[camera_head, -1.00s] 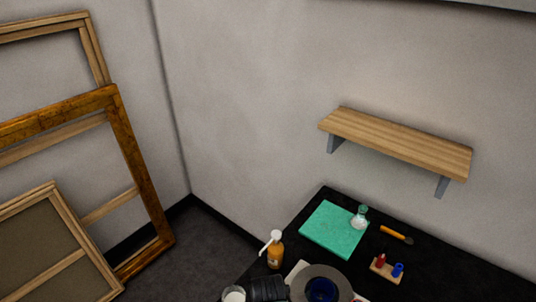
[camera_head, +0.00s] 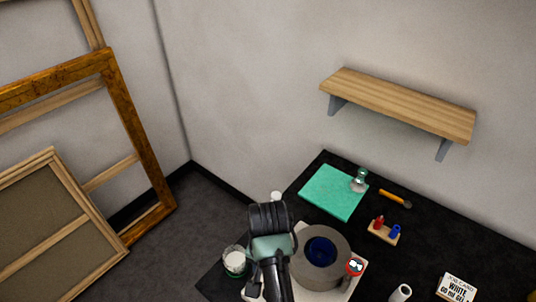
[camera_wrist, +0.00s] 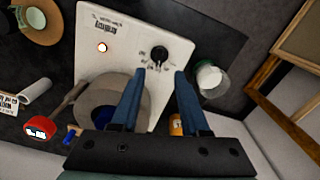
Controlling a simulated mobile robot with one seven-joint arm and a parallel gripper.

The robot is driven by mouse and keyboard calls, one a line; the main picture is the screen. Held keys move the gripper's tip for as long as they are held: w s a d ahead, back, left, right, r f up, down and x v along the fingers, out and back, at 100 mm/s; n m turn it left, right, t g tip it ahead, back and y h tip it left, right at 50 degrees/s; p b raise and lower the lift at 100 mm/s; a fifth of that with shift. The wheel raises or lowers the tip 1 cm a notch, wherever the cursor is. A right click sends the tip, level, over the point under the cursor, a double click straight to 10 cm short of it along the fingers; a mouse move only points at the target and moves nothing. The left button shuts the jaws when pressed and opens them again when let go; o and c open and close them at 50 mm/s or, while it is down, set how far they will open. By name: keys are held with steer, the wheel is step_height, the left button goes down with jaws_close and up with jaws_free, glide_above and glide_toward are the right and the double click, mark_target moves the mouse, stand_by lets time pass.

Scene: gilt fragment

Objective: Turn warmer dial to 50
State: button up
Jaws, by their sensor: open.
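The warmer is a white box; its panel (camera_wrist: 110,60) shows in the wrist view with a lit indicator (camera_wrist: 102,47). Its black round dial (camera_wrist: 159,54) has markings around it, too small to read. My gripper (camera_wrist: 160,74) is open, its two blue fingers pointing at the dial from either side, with the dial just beyond the tips. I cannot tell whether they touch it. In the head view, my arm hides the dial; part of the white warmer (camera_head: 345,287) shows, with a grey ring (camera_head: 336,273) holding a blue pot (camera_head: 320,251).
A white-topped jar (camera_head: 234,262) stands left of the warmer, close to my right finger in the wrist view (camera_wrist: 209,79). A green mat (camera_head: 325,190) and a bottle rack (camera_head: 383,234) lie behind.

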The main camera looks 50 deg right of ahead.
steer(key=shift+r, duration=1.5)
steer(key=w+r+n+t+h+b, duration=0.3)
steer(key=w+r+t, duration=0.4)
steer(key=w+r, duration=0.6)
steer(key=w+a+r+n+t+h, duration=0.1)
steer(key=w+a+r+n+t, duration=0.2)
steer(key=r, duration=0.5)
steer(key=w+a+r+n+t+h, duration=0.1)
steer(key=w+a+r+t, duration=0.3)
steer(key=r, duration=0.4)
steer(key=s+a+r+n+t+y+b, duration=0.1)
steer(key=s+a+r+n+t, duration=0.1)
steer(key=a+r+t, duration=0.45)
steer(key=s+a+r+n+t+y, duration=0.1)
steer(key=s+a+r+n, duration=0.15)
steer(key=r, duration=0.75)
steer(key=s+a+r+n+t+y, duration=0.2)
steer(key=s+a+r+t, duration=0.4)
steer(key=s+r, duration=0.4)
steer(key=shift+s+a+r+y+b, duration=0.15)
steer(key=shift+a+r+y+b, duration=0.3)
steer(key=shift+a+r, duration=0.3)
